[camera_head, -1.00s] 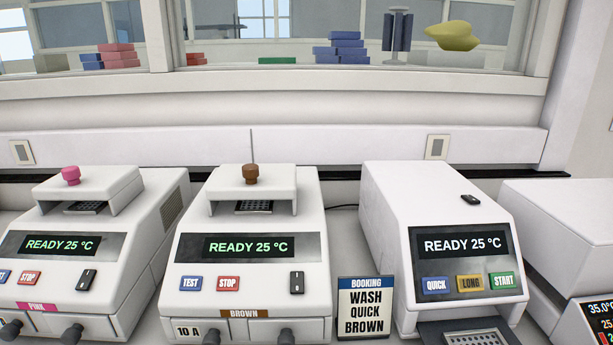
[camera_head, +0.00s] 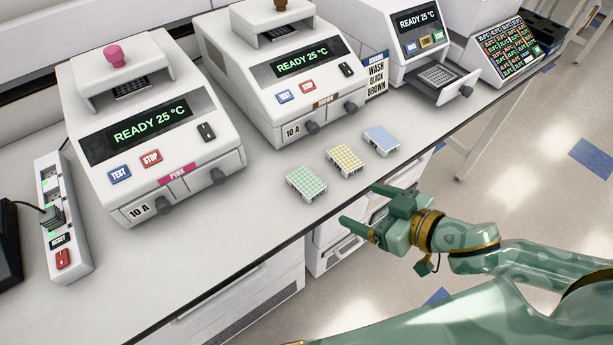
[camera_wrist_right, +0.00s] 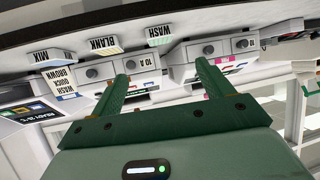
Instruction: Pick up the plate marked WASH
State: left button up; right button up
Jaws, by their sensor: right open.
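Three well plates stand in a row near the front edge of the bench: a green-topped one (camera_head: 306,182), a yellow-topped one (camera_head: 345,160) and a blue-topped one (camera_head: 381,141). In the right wrist view the WASH label is on the green plate (camera_wrist_right: 159,36), BLANK on the middle plate (camera_wrist_right: 104,45) and MIX on the other end plate (camera_wrist_right: 52,57). My right gripper (camera_head: 360,205) is open and empty, beyond the bench's front edge and apart from the plates. Its two fingers also show in the right wrist view (camera_wrist_right: 162,72). My left gripper is out of view.
The PINK cycler (camera_head: 150,125) and BROWN cycler (camera_head: 285,75) stand behind the plates. A booking card (camera_head: 376,75) reads WASH QUICK BROWN. A further cycler has its drawer (camera_head: 440,80) out. A power strip (camera_head: 62,222) lies at left. The bench front around the plates is clear.

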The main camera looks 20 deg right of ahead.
jog(key=b, duration=0.2)
send_near(308, 182)
jog(key=x, duration=0.3)
jog(key=shift+a+f, duration=0.1)
jog(key=shift+a, duration=0.25)
jog(key=x, duration=0.2)
jog(key=b+x, duration=0.1)
jog(key=x, duration=0.2)
jog(key=shift+w+d+f+b, duration=0.1)
jog(key=shift+w+f+b, duration=0.05)
jog(key=shift+w+b, duration=0.25)
jog(key=shift+c, duration=1.2)
jog(key=c, duration=0.9)
